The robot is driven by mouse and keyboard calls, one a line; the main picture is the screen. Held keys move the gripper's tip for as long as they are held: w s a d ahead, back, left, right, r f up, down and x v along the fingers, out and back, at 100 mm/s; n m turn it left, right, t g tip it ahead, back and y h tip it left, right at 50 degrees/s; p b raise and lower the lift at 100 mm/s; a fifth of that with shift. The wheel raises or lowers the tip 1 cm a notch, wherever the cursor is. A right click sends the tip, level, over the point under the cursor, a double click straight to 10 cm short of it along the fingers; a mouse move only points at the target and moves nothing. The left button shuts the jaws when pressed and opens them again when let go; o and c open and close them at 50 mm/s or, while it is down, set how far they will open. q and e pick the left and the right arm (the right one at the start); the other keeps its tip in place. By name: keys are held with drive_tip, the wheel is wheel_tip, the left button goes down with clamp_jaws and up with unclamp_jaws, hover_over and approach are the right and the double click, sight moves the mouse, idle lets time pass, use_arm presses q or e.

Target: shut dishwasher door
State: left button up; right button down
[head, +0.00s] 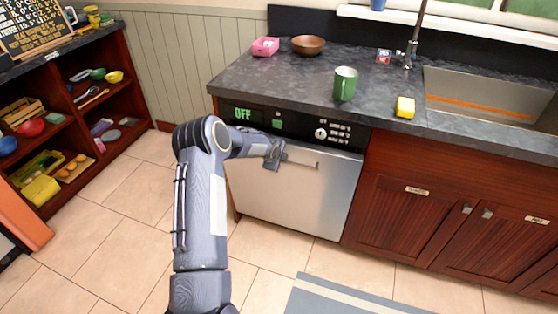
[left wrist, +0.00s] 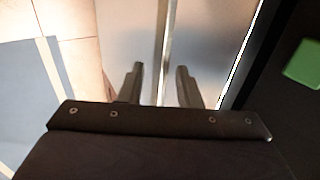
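The dishwasher door (head: 305,193) is a silver panel under the counter, below a black control panel (head: 320,130) with a green "OFF" display. The door stands upright, or nearly so; I cannot tell whether it is fully flush. A bright line runs along its edge in the left wrist view. Its bar handle (head: 305,161) crosses near the top. My left gripper (head: 277,152) is at the left part of the handle. In the left wrist view my left gripper (left wrist: 158,85) has its fingers apart, with the handle bar (left wrist: 165,45) between them. My right gripper is not in view.
Red-brown cabinets (head: 400,185) stand to the right. Tiled floor in front is clear beside a grey rug (head: 340,298).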

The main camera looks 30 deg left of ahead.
use_arm(q)
drive_tip(key=v, duration=0.7)
drive_tip(key=shift+s+r, duration=0.25)
drive_tip(key=shift+r, duration=0.05)
drive_tip(key=shift+d, duration=0.1)
drive_tip(key=shift+c, duration=0.3)
